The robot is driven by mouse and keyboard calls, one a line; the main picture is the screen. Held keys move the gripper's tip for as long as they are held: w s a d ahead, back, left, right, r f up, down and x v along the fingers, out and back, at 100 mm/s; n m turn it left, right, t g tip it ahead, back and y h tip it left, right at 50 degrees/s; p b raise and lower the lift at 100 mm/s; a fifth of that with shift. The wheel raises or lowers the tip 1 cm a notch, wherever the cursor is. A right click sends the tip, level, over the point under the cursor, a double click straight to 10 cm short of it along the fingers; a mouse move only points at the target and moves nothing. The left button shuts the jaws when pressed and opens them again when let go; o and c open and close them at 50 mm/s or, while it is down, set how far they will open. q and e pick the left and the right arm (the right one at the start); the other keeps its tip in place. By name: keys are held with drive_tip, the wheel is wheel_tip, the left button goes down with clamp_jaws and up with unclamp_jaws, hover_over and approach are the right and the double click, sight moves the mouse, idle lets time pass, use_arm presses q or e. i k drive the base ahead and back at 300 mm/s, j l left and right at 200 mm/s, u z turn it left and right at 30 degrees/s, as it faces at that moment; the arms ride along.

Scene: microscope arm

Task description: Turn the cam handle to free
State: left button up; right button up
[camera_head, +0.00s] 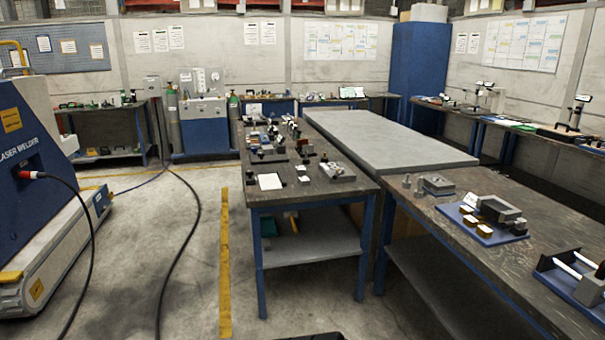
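I cannot make out a cam handle for sure; anything of that size is too small to tell here. Two upright stands with arms are on the far right bench, one nearer (573,118) and one farther back (485,92). Either may be a microscope arm, but I cannot tell. At the right edge a blue fixture (562,284) with pale rods lies on the near right bench, partly cut off by the frame. Neither of my grippers is in view.
A workbench (350,187) with many small parts stands ahead, beside a bare grey table (385,140). The near right bench (440,245) carries a blue tray (463,230) of blocks. A laser welder (40,150) stands left. Cables cross the otherwise open floor (130,270).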

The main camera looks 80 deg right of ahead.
sight(342, 171)
drive_tip(key=l+z, duration=0.6)
drive_tip(key=z, duration=0.2)
drive_tip(key=i+l+z, duration=0.1)
drive_tip(key=l+z, duration=0.3)
drive_tip(key=i+l+z, duration=0.15)
drive_tip(key=z, duration=0.3)
drive_tip(key=i+l+z, duration=0.15)
drive_tip(key=z, duration=0.25)
drive_tip(key=i+l+z, duration=0.1)
drive_tip(key=i+l, duration=0.4)
drive_tip(key=i+l+z, duration=0.15)
drive_tip(key=i+l, duration=0.25)
drive_tip(key=i, duration=0.15)
drive_tip(key=i+l+z, duration=0.1)
drive_tip(key=i+l, duration=0.3)
drive_tip(key=i, duration=0.15)
